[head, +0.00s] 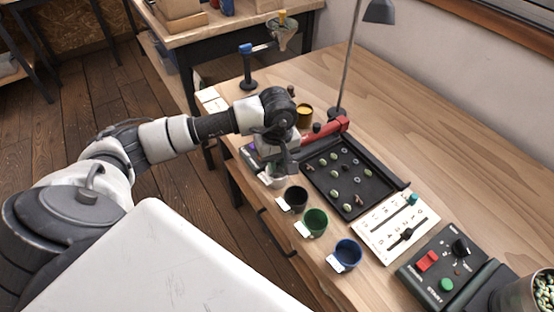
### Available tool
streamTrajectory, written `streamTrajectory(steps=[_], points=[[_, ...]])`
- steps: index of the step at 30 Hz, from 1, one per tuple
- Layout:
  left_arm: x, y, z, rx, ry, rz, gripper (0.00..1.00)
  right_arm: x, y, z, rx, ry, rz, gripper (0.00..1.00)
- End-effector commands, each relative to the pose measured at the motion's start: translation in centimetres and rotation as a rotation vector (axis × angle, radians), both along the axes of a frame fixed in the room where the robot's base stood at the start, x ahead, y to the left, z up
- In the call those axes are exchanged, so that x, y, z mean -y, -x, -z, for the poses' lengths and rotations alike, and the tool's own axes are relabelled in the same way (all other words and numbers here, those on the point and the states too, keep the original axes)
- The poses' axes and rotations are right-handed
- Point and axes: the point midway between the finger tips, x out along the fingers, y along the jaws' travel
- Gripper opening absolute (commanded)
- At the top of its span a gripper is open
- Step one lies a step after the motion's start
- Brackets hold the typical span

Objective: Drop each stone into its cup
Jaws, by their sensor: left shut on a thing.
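A black tray (379,194) holds several pale green beans (347,207), with small dark and grey pieces among them; I cannot tell surely which are stones. Along the table's near edge stand a whitish cup (274,181), a black cup (295,199), a green cup (315,222) and a blue cup (347,253), each with a white tag. My left gripper (285,163) points down just above the whitish cup, left of the tray. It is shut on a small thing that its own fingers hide. My right gripper is out of view.
A red bar (326,130) and a small yellow-topped pot (304,116) stand behind the tray. A lamp post (347,65) rises behind them. A white slider card (394,228) and a button box (446,262) lie to the right. The table's far right is clear.

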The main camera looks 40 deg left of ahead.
Motion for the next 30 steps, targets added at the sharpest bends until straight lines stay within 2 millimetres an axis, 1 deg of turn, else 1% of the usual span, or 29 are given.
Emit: streamTrajectory(steps=[6, 12, 13, 18, 19, 26, 30], points=[[0.07, 0.01, 0.06, 0.001, 0.0, 0.001, 0.0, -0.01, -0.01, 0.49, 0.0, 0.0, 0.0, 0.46], [0.09, 0.05, -0.01, 0.001, -0.001, 0.0, 0.0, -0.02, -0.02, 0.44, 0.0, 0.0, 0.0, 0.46], [0.09, 0.05, -0.02, 0.001, -0.001, 0.0, 0.22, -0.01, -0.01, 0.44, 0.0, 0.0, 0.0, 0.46], [0.08, 0.05, -0.01, 0.0, 0.0, 0.0, 0.48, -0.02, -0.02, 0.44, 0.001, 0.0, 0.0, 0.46], [0.08, 0.05, -0.01, 0.0, 0.0, 0.0, 0.5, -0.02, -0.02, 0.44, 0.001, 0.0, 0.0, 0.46], [0.08, 0.05, -0.03, 0.0, 0.0, 0.0, 0.5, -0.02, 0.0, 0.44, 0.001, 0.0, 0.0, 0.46], [0.07, -0.03, -0.86, 0.002, 0.0, 0.0, 0.5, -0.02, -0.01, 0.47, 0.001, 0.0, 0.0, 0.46]])
